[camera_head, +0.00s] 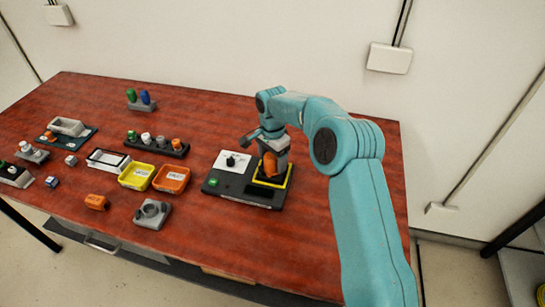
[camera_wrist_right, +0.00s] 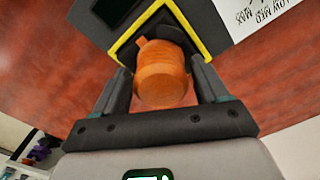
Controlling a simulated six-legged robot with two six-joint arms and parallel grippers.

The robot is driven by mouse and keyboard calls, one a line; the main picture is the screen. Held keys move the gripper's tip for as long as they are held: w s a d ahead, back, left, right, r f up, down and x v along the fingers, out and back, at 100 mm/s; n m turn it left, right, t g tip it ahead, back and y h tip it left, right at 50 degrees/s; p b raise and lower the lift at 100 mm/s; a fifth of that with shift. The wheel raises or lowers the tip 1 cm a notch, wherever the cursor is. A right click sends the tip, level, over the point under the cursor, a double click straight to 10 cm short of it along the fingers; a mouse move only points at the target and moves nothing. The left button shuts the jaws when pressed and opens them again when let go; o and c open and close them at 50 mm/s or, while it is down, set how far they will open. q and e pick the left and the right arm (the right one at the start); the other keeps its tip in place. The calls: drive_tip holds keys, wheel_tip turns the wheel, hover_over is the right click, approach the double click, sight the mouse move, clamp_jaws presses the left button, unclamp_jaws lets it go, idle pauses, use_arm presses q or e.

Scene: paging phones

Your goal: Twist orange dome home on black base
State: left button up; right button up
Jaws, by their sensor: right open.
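The orange dome (camera_wrist_right: 161,76) stands inside a yellow square outline on the black base (camera_head: 232,192). In the wrist view it sits between the two fingers of my right gripper (camera_wrist_right: 162,88), with a gap visible on each side. The right gripper is open around the dome. In the head view the dome (camera_head: 270,165) is partly hidden by my right gripper (camera_head: 271,158), which reaches down from above. The dome's underside and its seat on the base are hidden. My left gripper is not in view.
A white dial panel (camera_head: 232,162) is left of the dome on the same base. Yellow (camera_head: 137,176) and orange (camera_head: 171,179) trays, a grey fixture (camera_head: 152,214) and an orange block (camera_head: 97,202) lie farther left. The red table (camera_head: 290,250) is clear in front of the base.

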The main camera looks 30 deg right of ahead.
drive_tip(key=shift+w+f, duration=0.1)
drive_tip(key=c, duration=0.7)
drive_tip(key=shift+o, duration=0.2)
drive_tip(key=shift+m+b, duration=0.35)
drive_tip(key=shift+m, duration=0.85)
drive_tip(key=shift+m, duration=1.2)
drive_tip(key=shift+m+b, duration=0.4)
drive_tip(key=shift+m, duration=0.8)
